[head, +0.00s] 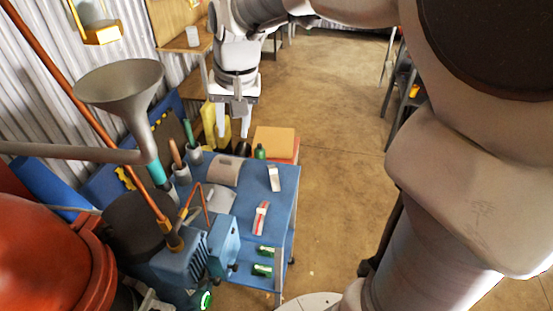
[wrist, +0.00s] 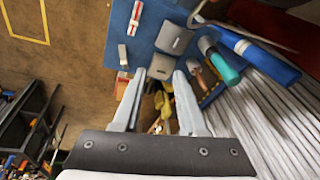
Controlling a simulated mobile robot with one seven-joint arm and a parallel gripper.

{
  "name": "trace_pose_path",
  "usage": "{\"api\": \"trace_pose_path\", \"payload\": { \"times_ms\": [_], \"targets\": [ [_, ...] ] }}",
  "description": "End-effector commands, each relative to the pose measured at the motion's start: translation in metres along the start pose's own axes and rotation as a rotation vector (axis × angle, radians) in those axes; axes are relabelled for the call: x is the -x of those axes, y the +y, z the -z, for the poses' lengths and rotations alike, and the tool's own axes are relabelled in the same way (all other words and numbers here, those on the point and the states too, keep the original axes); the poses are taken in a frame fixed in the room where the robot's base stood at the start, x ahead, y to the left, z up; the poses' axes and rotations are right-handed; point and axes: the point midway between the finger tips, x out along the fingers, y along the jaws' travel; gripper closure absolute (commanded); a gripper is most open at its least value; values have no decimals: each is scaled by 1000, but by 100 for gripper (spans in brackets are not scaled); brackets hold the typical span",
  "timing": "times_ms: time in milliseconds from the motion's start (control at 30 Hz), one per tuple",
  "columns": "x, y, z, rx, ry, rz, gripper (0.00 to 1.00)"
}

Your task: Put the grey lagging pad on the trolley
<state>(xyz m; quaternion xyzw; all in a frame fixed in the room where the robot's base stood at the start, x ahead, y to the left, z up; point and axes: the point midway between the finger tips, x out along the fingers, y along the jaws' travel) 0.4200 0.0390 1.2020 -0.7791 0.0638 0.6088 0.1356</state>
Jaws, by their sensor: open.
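A curved grey pad (head: 225,170), which looks like the lagging pad, lies on a blue-topped stand (head: 284,200), which looks like the trolley. A second, lighter grey piece (head: 217,201) lies nearer on the same top, partly hidden by pipework. Both grey pieces show in the wrist view, the nearer one (wrist: 162,66) beyond the fingertips and the other (wrist: 174,38) above it. I cannot be sure which is the lagging pad. My gripper (head: 233,134) is open and empty, pointing down beyond the far end of the blue top. Its spread fingers (wrist: 160,74) show in the wrist view.
A funnel (head: 119,85) and copper pipe (head: 75,95) stand left. A cardboard box (head: 273,141) is behind. Floor (head: 335,150) to the right is clear.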

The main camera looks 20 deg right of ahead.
Motion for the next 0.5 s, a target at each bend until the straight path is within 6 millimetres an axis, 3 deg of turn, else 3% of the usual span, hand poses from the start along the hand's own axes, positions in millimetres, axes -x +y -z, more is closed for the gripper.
{"api": "trace_pose_path", "payload": {
  "times_ms": [33, 200, 500],
  "targets": [
    [14, 8, -11, 20, 24, 7, 58],
    [43, 30, -50, 103, 90, 13, 58],
    [65, 66, -117, 239, 201, -9, 58]
  ]
}}
